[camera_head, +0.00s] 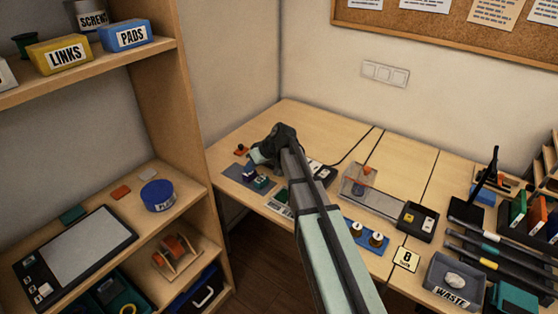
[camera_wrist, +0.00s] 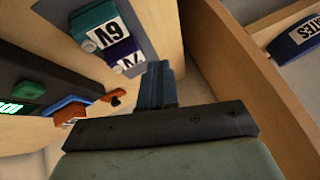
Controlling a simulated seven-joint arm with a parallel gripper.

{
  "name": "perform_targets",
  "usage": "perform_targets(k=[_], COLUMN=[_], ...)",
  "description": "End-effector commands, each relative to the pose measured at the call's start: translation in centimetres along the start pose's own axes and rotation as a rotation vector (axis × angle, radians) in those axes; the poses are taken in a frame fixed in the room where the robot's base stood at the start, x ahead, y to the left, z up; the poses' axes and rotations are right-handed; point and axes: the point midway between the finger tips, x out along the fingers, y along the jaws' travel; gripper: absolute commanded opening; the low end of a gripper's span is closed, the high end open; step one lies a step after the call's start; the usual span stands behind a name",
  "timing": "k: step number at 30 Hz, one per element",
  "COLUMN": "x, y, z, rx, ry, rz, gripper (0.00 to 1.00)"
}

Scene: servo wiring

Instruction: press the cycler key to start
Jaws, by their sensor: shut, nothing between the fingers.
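My gripper (camera_wrist: 158,84) is shut and empty in the wrist view, its dark fingers close together. In the head view its hand (camera_head: 262,155) is over the back left of the table, near a blue-grey mat (camera_head: 236,172). A teal block marked 6V (camera_wrist: 98,27) and a purple block (camera_wrist: 122,55) are just beyond the fingertips. A dark unit with a lit green display (camera_wrist: 10,109) is at the left edge of the wrist view. A black box with a yellow and a white key (camera_head: 418,220) joins a clear-covered bay (camera_head: 360,182). I cannot tell which unit is the cycler.
A wooden shelf (camera_head: 165,90) rises at the left. Bare table lies behind the hand.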

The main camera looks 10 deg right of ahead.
Motion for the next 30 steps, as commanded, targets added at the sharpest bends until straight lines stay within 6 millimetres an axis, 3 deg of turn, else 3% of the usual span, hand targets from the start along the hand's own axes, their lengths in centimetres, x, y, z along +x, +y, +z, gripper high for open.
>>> perform_targets(k=[1, 6, 12, 18, 30], x=[-1.0, -4.5, -7.9, -9.6, -9.9], y=[2.0, 7.0, 11.4, 13.4, 13.7], z=[-1.1, -3.5, -5.0, -5.6, -5.7], rx=[0.050, 0.216, 0.361, 0.431, 0.444], ry=[0.025, 0.107, 0.179, 0.215, 0.220], rz=[0.009, 0.025, 0.032, 0.034, 0.033], gripper=[0.00, 0.00, 0.00, 0.00, 0.00])
